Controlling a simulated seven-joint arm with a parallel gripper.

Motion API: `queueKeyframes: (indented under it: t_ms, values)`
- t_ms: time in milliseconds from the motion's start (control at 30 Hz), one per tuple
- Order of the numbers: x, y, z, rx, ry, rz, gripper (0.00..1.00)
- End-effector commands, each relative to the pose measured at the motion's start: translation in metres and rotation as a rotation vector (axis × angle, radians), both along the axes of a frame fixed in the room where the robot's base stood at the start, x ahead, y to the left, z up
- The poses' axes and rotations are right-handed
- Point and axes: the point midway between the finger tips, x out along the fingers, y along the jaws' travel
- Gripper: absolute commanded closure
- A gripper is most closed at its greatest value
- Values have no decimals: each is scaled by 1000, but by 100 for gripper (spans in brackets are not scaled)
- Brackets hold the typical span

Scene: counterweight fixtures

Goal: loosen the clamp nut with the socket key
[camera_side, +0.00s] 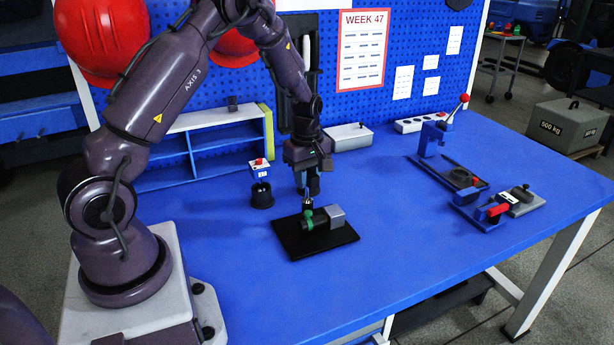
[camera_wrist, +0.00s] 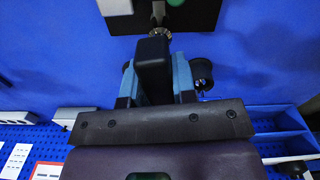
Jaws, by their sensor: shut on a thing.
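My gripper (camera_side: 309,184) is shut on the socket key (camera_wrist: 153,64), whose black handle sits between the blue fingers in the wrist view. The key's bright metal end points down in the side view, just above or at the green clamp (camera_side: 307,219). Whether the socket touches the nut cannot be told. The green clamp is at the left end of a dark cylinder with a grey block (camera_side: 336,215), on a black plate (camera_side: 290,243). The plate also shows in the wrist view (camera_wrist: 205,16). The clamp nut itself is not clearly visible.
A grey-blue shelf (camera_side: 205,155) and a light bin (camera_side: 350,138) are behind. Blue fixtures (camera_side: 470,195) stand at the right. The blue table between is clear.

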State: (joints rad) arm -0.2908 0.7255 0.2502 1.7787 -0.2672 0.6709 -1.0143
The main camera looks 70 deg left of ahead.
Motion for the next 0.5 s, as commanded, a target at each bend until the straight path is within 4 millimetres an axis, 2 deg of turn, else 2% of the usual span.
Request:
queueKeyframes:
  t_ms: [300,500]
  values:
    - [1,0,0,2,-1,312,100]
    - [1,0,2,0,-2,330,100]
